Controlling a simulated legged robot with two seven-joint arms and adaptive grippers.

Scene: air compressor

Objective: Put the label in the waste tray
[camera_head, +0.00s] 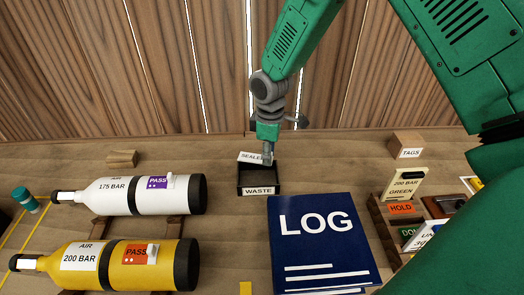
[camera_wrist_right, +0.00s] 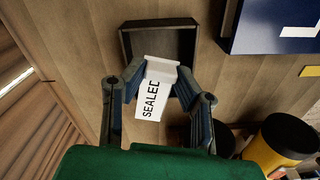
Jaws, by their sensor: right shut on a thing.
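My right gripper (camera_head: 267,150) is shut on a small white label (camera_head: 250,157) that reads SEALED. In the right wrist view the label (camera_wrist_right: 151,98) is pinched between the two fingertips (camera_wrist_right: 150,72). The waste tray (camera_head: 241,182) is a small dark open box with a WASTE sign on its front. The gripper and label are over the tray's back part in the head view. The wrist view shows the dark tray (camera_wrist_right: 124,42) beyond the fingertips, its visible inside empty. The height of the label over the tray is hard to tell. My left gripper is not in view.
A blue LOG book (camera_head: 322,240) lies right of the tray. A white cylinder (camera_head: 110,195) and a yellow cylinder (camera_head: 60,262) lie at left. A tag rack (camera_head: 385,228) and a TAGS block (camera_head: 405,145) stand at right. A wooden wall closes the back.

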